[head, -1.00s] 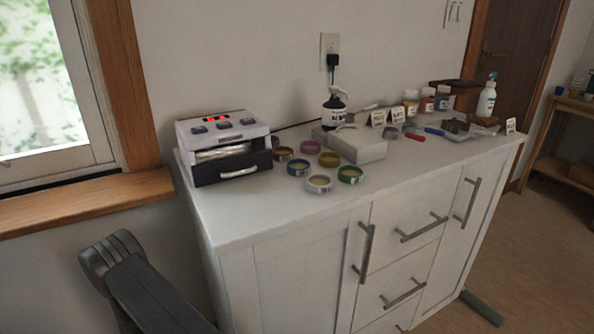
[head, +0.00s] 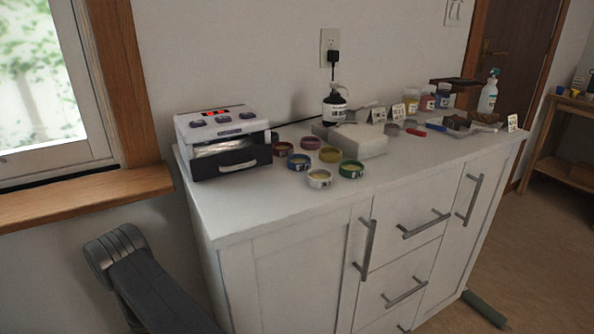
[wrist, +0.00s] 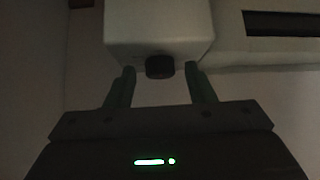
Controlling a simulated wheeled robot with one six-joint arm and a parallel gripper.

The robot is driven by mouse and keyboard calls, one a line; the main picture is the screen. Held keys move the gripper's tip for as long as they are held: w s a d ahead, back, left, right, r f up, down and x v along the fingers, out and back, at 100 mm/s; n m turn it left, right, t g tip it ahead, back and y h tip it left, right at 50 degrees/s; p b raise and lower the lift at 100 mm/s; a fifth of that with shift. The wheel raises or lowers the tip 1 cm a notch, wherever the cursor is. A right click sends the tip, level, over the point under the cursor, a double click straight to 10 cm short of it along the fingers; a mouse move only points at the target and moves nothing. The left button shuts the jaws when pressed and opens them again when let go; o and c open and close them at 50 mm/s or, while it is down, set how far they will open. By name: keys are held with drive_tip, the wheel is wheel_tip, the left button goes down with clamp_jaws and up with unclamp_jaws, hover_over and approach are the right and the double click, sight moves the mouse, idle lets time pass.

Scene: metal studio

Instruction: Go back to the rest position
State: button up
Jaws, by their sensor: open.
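In the wrist view my gripper (wrist: 161,76) is open, with its two dark fingers apart. No held thing shows between them. A pale boxy form with a dark round knob is just beyond the fingertips; the picture is too dark to tell what it is or whether they touch. In the head view my dark arm link shows at the lower left, beside the white cabinet (head: 285,225). The gripper itself is out of that view.
On the cabinet stand a white device with a dark drawer (head: 230,160), several small colored pots, a black pump bottle (head: 335,106), a pale block (head: 352,140) and a spray bottle (head: 488,97). A wooden windowsill (head: 85,195) is at the left. Open floor lies at the right.

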drive_tip(key=shift+w+d+n+g+y, duration=0.15)
drive_tip(key=shift+n+g+y, duration=0.4)
drive_tip(key=shift+n, duration=0.45)
drive_tip(key=shift+p+v, duration=0.45)
drive_tip(key=shift+v, duration=0.4)
drive_tip(key=shift+d, duration=0.1)
